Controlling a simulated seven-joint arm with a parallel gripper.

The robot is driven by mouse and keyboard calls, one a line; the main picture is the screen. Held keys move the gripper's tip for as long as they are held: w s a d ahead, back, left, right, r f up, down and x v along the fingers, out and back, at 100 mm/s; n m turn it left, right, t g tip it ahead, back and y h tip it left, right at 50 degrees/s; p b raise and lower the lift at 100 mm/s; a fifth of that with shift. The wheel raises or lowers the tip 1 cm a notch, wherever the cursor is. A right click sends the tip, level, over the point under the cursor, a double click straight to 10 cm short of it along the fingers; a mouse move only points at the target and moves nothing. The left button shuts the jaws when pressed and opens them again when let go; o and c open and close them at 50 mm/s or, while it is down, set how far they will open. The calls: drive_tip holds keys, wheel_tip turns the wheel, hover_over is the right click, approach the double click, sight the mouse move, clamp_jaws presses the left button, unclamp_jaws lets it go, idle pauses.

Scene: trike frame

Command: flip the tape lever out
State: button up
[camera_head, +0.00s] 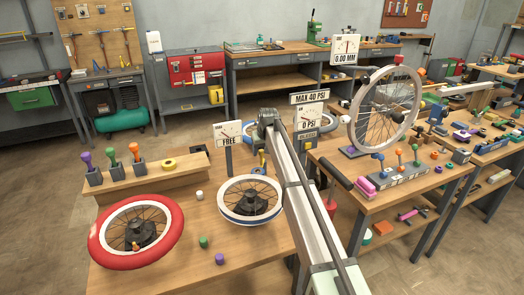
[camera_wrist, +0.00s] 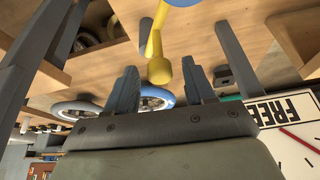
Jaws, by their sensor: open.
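A yellow lever (camera_wrist: 155,45) with a rounded knob shows in the wrist view, beside a blue round part (camera_wrist: 182,2) at the top edge. I take it for the tape lever. In the head view a small yellow piece (camera_head: 262,159) shows just below my gripper, above the blue-and-white wheel (camera_head: 250,214). My gripper (camera_wrist: 162,82) has its two fingers apart, with the knob seen between the fingertips. I cannot tell whether a finger touches it. In the head view my arm hides much of this spot, and the fingers are hard to make out.
The FREE gauge (camera_head: 228,134) stands close to the left of my gripper and fills the wrist view's lower right (camera_wrist: 292,130). The PSI gauge (camera_head: 308,119) stands to the right. A red-tyred wheel (camera_head: 160,209) lies front left. A wooden shelf (camera_head: 150,179) holds screwdrivers and a yellow ring (camera_head: 168,164).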

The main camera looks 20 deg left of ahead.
drive_tip(key=shift+c, duration=0.5)
clamp_jaws()
drive_tip(key=shift+w+d+n+g+y, duration=0.25)
drive_tip(key=shift+d+n+g, duration=0.2)
drive_tip(key=shift+n, duration=0.65)
drive_tip(key=shift+w+d+n+g+y, duration=0.15)
drive_tip(key=shift+w+d+n+g, duration=0.25)
drive_tip(key=shift+n, duration=0.7)
drive_tip(key=shift+s+d, duration=0.1)
drive_tip(key=shift+s, duration=0.05)
drive_tip(key=shift+o, duration=0.5)
unclamp_jaws()
drive_tip(key=shift+r, duration=0.1)
